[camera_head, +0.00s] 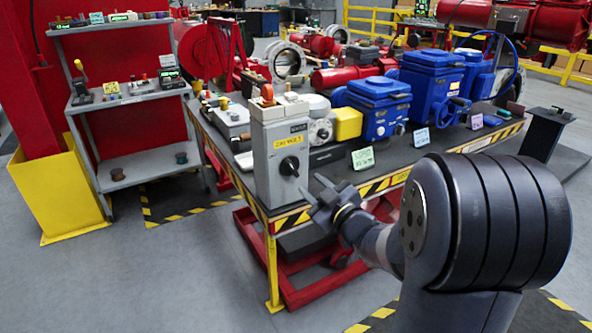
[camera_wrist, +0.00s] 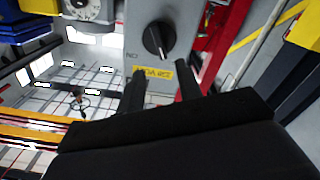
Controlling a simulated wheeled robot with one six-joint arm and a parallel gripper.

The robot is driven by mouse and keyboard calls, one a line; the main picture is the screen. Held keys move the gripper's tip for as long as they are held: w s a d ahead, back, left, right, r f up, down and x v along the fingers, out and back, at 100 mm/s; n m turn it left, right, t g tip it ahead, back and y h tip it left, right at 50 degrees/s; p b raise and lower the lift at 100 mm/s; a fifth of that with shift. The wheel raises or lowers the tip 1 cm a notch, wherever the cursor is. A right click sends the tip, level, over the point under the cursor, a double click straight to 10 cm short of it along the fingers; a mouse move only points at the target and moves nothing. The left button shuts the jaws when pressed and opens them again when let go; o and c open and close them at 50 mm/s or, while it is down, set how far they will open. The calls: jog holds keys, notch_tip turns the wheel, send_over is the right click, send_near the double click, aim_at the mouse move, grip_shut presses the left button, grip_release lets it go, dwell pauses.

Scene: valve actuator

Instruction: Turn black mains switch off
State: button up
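The black mains switch (camera_head: 289,166) is a round knob on the front of a grey box (camera_head: 268,172) at the near left corner of the table. A yellow label sits above the knob in the head view. In the wrist view the knob (camera_wrist: 157,40) shows upside down, its grip bar slightly tilted from upright, with the yellow label (camera_wrist: 152,73) below it. My gripper (camera_head: 315,191) is in front of the box, slightly right of and below the knob, and apart from it. Its two fingers (camera_wrist: 160,88) are open with nothing between them.
The table (camera_head: 383,178) has a black and yellow striped edge. Blue actuators (camera_head: 378,108) and a yellow-ended unit (camera_head: 347,123) stand right of the box. A grey shelf rack (camera_head: 140,173) stands at the left. The floor before the box's corner is clear.

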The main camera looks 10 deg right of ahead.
aim_at(293, 169)
jog(key=x, duration=0.9)
jog(key=shift+f+p, duration=0.1)
jog(key=shift+p, duration=0.25)
jog(key=shift+c, duration=0.3)
grip_shut()
